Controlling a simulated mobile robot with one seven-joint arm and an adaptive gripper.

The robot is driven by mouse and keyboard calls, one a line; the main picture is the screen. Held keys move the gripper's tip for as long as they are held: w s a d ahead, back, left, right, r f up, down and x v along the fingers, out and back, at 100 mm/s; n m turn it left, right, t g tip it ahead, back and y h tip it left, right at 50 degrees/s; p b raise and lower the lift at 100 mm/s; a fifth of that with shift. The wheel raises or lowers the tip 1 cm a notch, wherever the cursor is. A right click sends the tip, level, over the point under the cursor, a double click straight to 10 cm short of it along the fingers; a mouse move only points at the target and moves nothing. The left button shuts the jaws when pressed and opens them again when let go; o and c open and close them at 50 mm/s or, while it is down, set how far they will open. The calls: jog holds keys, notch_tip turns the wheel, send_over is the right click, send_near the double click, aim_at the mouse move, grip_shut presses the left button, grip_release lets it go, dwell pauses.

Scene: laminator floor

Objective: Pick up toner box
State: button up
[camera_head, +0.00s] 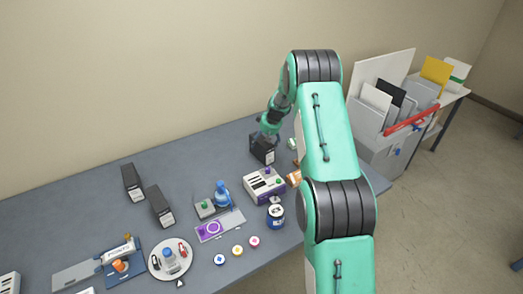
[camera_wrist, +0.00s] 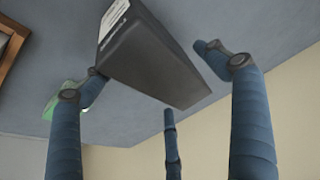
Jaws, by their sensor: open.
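A dark toner box (camera_head: 262,150) with a pale label stands at the back right of the table. In the wrist view the toner box (camera_wrist: 150,55) is large, with its label at the upper end. My gripper (camera_head: 268,130) is right at the box, partly over it. In the wrist view my gripper (camera_wrist: 158,80) is open, with blue fingers on the left, right and below the box. The left finger overlaps the box edge; I cannot tell if it touches. Two similar dark boxes (camera_head: 132,183) and (camera_head: 161,206) stand on the left part of the table.
A white device (camera_head: 264,187) stands just in front of the box. A small green thing (camera_head: 292,143) is to its right. A blue bottle (camera_head: 222,194), a purple-ringed plate (camera_head: 218,226) and a round tray (camera_head: 156,266) lie nearer. Bare table (camera_head: 205,160) is left of the box.

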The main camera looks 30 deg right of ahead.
jog(key=shift+f, duration=0.15)
dwell(0.3)
jog(key=c, duration=2)
jog(key=shift+c, duration=0.2)
jog(key=shift+r, duration=0.25)
jog(key=shift+r+p, duration=0.15)
jog(key=shift+p, duration=0.2)
notch_tip(320, 180, up, 10)
jog(key=shift+f, duration=0.1)
